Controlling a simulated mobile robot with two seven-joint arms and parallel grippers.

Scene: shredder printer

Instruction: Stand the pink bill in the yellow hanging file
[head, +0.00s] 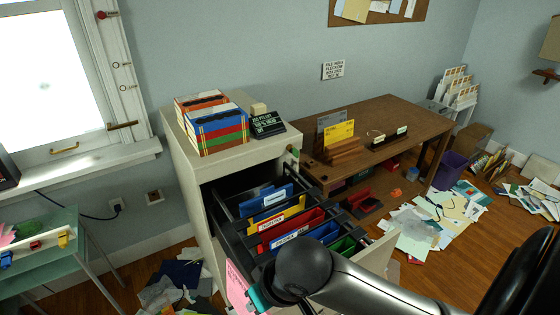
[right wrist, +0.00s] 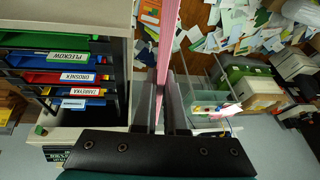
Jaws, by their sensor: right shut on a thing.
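The yellow hanging file (head: 259,219) hangs in the open cabinet drawer, between a blue file (head: 262,202) behind and a red file (head: 300,229) in front. The pink bill (head: 237,287) is upright beside the drawer's near left side in the head view, partly hidden by my right gripper. My right gripper (head: 258,297) is shut on the bill. In the right wrist view the bill (right wrist: 169,35) appears edge-on as a thin pink strip between the fingers (right wrist: 166,95), with the files to its left. The bill is apart from the yellow file. My left gripper is not in view.
The cream cabinet (head: 190,160) carries several binders (head: 217,131) and a black sign (head: 267,124). Another blue file (head: 305,240) and a green file (head: 343,245) hang nearer. A wooden desk (head: 385,115) stands right. Papers (head: 425,225) litter the floor.

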